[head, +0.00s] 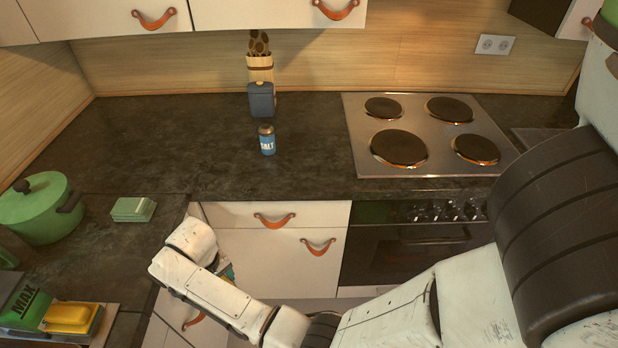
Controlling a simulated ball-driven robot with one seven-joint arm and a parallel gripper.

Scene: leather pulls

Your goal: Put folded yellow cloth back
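A yellow block-like thing (70,317) lies at the lower left of the head view, on a stack beside a green box; I cannot tell whether it is the folded yellow cloth. No other thing in view is clearly a folded yellow cloth. My gripper (226,272) points down in front of the lower cabinets, beyond the left counter's edge. It is mostly hidden behind my own wrist, with only a small teal and orange patch showing. I cannot tell whether its fingers are open or hold anything.
The left counter holds a green pot (40,210), a pale green stack (133,209) and a green MAX box (24,303). On the back counter stand a salt shaker (267,141), a blue canister (262,100) and a cooktop (425,170). Cabinets have leather pulls (274,221). The back-left counter is clear.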

